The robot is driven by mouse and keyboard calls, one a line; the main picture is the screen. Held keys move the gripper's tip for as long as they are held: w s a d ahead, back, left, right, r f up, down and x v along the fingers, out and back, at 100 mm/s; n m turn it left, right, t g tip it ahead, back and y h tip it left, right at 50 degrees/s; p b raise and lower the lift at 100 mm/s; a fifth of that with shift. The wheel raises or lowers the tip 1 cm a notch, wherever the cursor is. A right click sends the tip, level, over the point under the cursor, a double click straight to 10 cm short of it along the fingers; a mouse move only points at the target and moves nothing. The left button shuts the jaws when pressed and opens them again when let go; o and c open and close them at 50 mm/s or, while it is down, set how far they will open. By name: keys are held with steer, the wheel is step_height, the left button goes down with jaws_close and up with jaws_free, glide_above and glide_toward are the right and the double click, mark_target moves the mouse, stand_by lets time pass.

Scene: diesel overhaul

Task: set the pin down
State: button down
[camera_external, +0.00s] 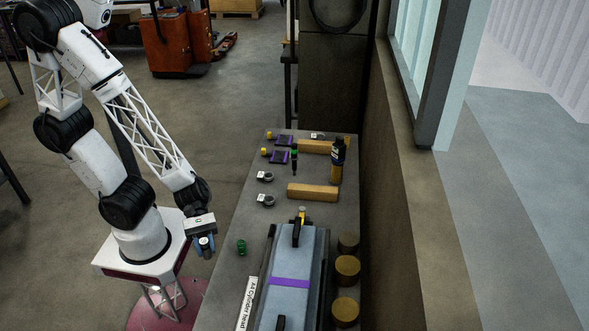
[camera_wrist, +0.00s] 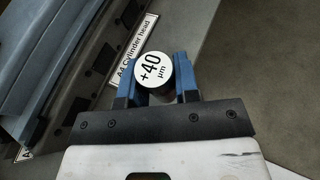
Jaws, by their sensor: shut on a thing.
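The pin (camera_wrist: 153,69) has a round white end face marked "+40 µm". It sits between the two blue fingers of my gripper (camera_wrist: 160,88) in the wrist view, and its end face points at the camera. My gripper is shut on it. In the external view my gripper (camera_external: 205,246) hangs at the left edge of the bench, and the pin shows only as a small dark and pale shape between the fingers. The pin's far end is hidden, so I cannot tell whether it touches anything.
The bench (camera_external: 225,285) carries a grey-blue cylinder head (camera_external: 290,270) with a label strip (camera_external: 248,303). A small green object (camera_external: 241,246) stands near the left edge. Wooden blocks (camera_external: 313,193), a bottle (camera_external: 337,162) and ring parts (camera_external: 267,200) lie farther back. Open floor is left.

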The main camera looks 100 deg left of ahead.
steer(key=w+a+n+t+y, duration=0.6)
steer(key=w+a+n+y, duration=0.15)
steer(key=w+a, duration=0.7)
steer(key=w+a+n+t+y, duration=0.1)
steer(key=a+n+y, duration=0.45)
steer(key=a, duration=0.85)
steer(key=f, duration=0.5)
steer(key=shift+a+f, duration=0.1)
steer(key=shift+a, duration=0.15)
steer(key=shift+w, duration=0.1)
steer(key=w+a, duration=0.1)
steer(key=w, duration=0.4)
steer(key=w+a+f, duration=0.1)
steer(key=w, duration=0.4)
steer(key=w+a, duration=0.1)
steer(key=w, duration=0.4)
steer(key=shift+w+a+f, duration=0.2)
steer(key=shift+w+a, duration=0.1)
steer(key=shift+f, duration=1.75)
